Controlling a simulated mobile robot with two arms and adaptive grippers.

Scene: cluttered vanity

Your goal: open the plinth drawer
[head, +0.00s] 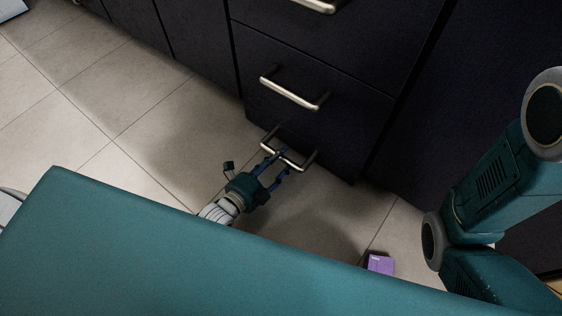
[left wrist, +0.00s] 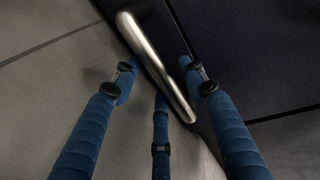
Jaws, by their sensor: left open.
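The plinth drawer is the low dark front at the foot of the black cabinet, and its seams are hard to make out. Its metal bar handle (head: 298,165) sits close to the floor in the head view. My left gripper (head: 284,160) is open at this handle, with its blue fingers reaching to the bar. In the left wrist view the handle (left wrist: 155,60) runs diagonally between the spread fingers of the left gripper (left wrist: 160,72). I cannot tell whether a finger touches it. My right gripper is not in view.
Another drawer with a bar handle (head: 294,94) is just above, and a further handle (head: 318,4) is higher up. A small purple box (head: 380,264) lies on the tiled floor (head: 160,115) to the right. The floor left of the cabinet is clear.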

